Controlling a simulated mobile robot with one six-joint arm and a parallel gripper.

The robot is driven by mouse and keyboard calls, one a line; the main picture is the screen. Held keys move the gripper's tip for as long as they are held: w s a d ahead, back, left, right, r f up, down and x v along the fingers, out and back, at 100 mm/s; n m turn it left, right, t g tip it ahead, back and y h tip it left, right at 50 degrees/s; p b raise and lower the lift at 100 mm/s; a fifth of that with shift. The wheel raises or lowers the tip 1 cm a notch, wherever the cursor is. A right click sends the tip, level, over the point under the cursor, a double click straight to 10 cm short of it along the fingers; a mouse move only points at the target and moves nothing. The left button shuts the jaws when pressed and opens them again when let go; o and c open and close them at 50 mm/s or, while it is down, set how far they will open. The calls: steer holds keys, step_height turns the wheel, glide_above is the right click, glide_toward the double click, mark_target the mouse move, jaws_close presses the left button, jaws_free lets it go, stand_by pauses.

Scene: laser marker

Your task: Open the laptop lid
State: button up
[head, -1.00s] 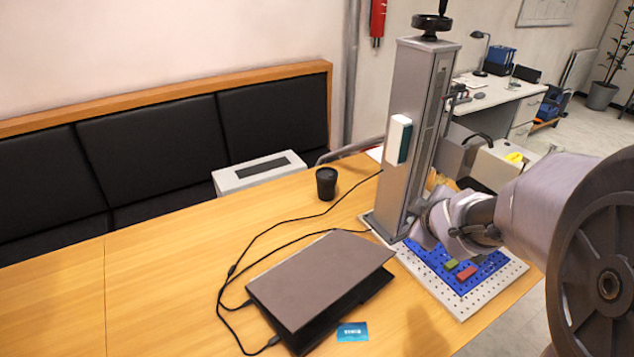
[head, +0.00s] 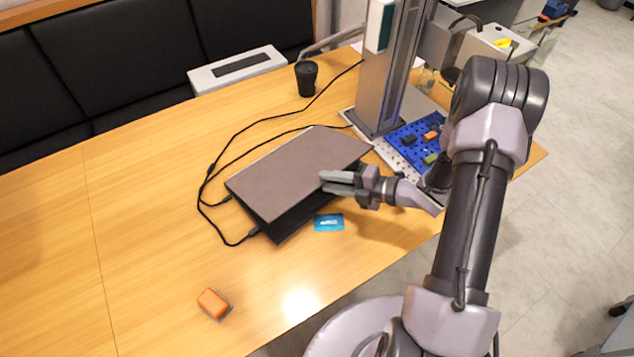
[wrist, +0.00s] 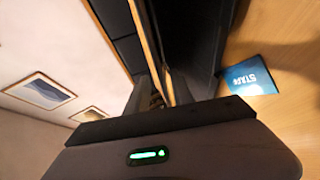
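The laptop (head: 292,172) lies on the wooden table, its brown-grey lid slightly raised, with a dark gap along the front. In the head view my gripper (head: 326,182) is at the lid's right front edge, with its two fingers apart and pointing left. I cannot tell whether they touch the lid. In the wrist view the fingers (wrist: 158,95) extend up the picture beside the dark laptop (wrist: 196,40). Whether any part of the lid lies between them is unclear.
A blue card (head: 329,222) lies just in front of the laptop. A metal column (head: 383,90) and a blue pegboard (head: 405,150) with blocks stand at right. An orange block (head: 213,303) sits front left.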

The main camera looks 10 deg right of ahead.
mark_target(317, 179)
steer(key=b+x, duration=0.1)
steer(key=x, duration=0.3)
steer(key=shift+w+a, duration=0.15)
steer(key=shift+w, duration=0.05)
jaws_close()
stand_by(1.2)
